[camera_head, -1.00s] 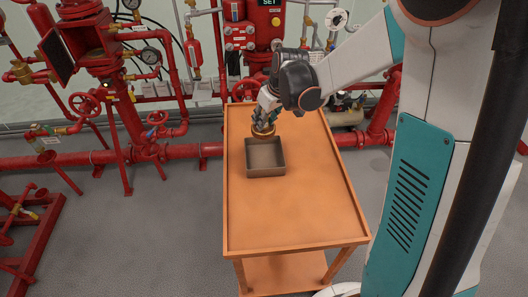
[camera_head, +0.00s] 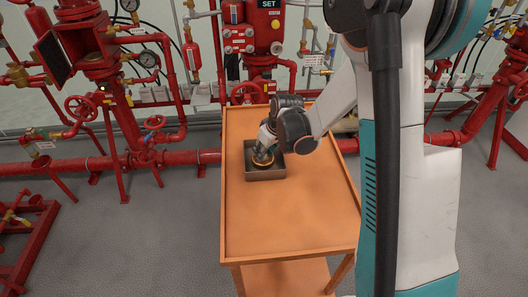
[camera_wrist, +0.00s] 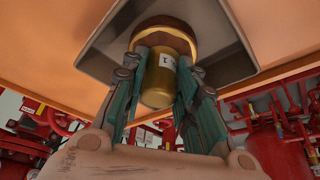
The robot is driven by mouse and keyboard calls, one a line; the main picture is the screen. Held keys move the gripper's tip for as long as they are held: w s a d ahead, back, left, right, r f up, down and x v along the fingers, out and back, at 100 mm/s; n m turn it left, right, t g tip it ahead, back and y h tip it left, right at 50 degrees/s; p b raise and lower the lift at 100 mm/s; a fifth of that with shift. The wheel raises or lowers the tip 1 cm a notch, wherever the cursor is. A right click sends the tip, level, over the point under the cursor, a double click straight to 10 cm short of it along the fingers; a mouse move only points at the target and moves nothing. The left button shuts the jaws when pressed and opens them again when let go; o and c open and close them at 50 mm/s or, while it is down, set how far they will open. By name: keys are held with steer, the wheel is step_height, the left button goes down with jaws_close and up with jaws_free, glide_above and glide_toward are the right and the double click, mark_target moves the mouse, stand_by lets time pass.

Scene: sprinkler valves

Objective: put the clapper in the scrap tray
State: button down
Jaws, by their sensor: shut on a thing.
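The clapper shows in the wrist view as a brass disc with a labelled brass stem (camera_wrist: 160,80), the stem between my fingers. In the head view its brass-edged disc (camera_head: 262,164) is low inside the scrap tray. My gripper (camera_head: 262,153) points down into the tray and is shut on the clapper; it also shows in the wrist view (camera_wrist: 163,85). The scrap tray (camera_head: 266,174) is a grey-brown open box on the orange cart, and its wall shows in the wrist view (camera_wrist: 100,52). I cannot tell whether the disc touches the tray floor.
The orange cart top (camera_head: 290,220) is bare in front of the tray and has a raised rim. Red pipes and valves (camera_head: 100,100) stand behind and to the left. A red pipe run (camera_head: 190,156) passes close behind the cart.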

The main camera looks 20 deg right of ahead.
steer(key=shift+r, duration=0.1)
steer(key=c, duration=1.2)
jaws_free()
steer(key=shift+c, duration=0.2)
steer(key=s+r+m+t+h+p, duration=0.1)
steer(key=s+r+p, duration=0.1)
steer(key=s+r, duration=0.7)
steer(key=s+r+m+p, duration=0.15)
steer(key=s+r, duration=0.45)
steer(key=r, duration=0.7)
steer(key=s+r+m+t, duration=0.2)
steer(key=s+r, duration=0.1)
steer(key=s, duration=0.9)
steer(key=shift+s+h+p, duration=0.15)
steer(key=shift+h+p, duration=0.15)
steer(key=shift+h, duration=0.1)
